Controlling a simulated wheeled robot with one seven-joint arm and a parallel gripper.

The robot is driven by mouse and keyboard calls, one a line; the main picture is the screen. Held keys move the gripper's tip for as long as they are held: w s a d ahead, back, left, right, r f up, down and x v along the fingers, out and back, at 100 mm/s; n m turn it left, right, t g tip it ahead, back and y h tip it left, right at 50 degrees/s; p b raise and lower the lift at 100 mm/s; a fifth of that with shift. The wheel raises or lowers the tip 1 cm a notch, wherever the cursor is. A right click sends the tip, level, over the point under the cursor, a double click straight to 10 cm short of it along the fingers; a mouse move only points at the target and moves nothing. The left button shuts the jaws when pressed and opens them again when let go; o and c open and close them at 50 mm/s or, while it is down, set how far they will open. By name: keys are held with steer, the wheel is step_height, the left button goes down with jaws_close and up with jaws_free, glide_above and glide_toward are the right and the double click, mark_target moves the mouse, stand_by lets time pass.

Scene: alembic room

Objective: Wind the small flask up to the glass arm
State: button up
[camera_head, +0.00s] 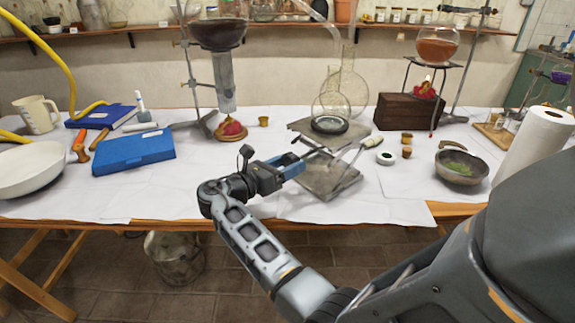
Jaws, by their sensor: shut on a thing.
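The small clear flask (329,104) sits upright in a dark ring on the top plate of a grey lab jack (325,183), which is partly raised. The glass arm (322,14) slopes down from the still at the top centre and ends above the flask, apart from it. The exact gap is hard to judge against the clear glass behind. My gripper (296,167) is at the left side of the jack, between its plates. It is shut on what seems to be the jack's knob, which the fingers hide.
A larger clear flask (352,82) stands behind the small one. The cloth just left of my gripper is clear.

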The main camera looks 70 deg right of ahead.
steer(key=shift+c, duration=1.1)
